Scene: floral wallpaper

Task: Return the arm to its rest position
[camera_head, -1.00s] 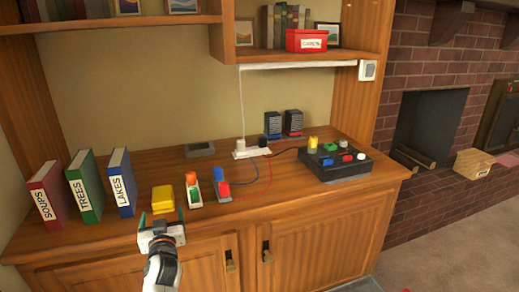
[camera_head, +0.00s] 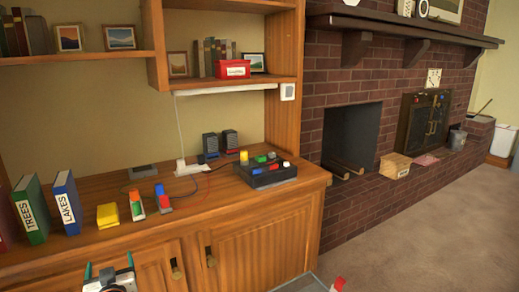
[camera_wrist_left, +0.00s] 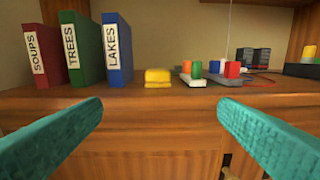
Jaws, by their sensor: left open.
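My left gripper (camera_head: 110,272) is at the lower left of the head view, in front of the wooden cabinet and below its counter edge. In the left wrist view its two teal fingers (camera_wrist_left: 160,128) are wide apart with nothing between them. The yellow block (camera_head: 107,215) sits on the counter beyond the gripper, and it also shows in the left wrist view (camera_wrist_left: 158,77). My right gripper is not clearly in view; a small red piece at the bottom edge of the head view cannot be identified.
The counter (camera_head: 150,222) holds books labelled TREES (camera_head: 32,208) and LAKES (camera_head: 67,202), small coloured devices (camera_head: 162,197) and a black box with coloured knobs (camera_head: 267,174). A brick fireplace (camera_head: 350,135) stands right. The carpet (camera_head: 430,240) is open.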

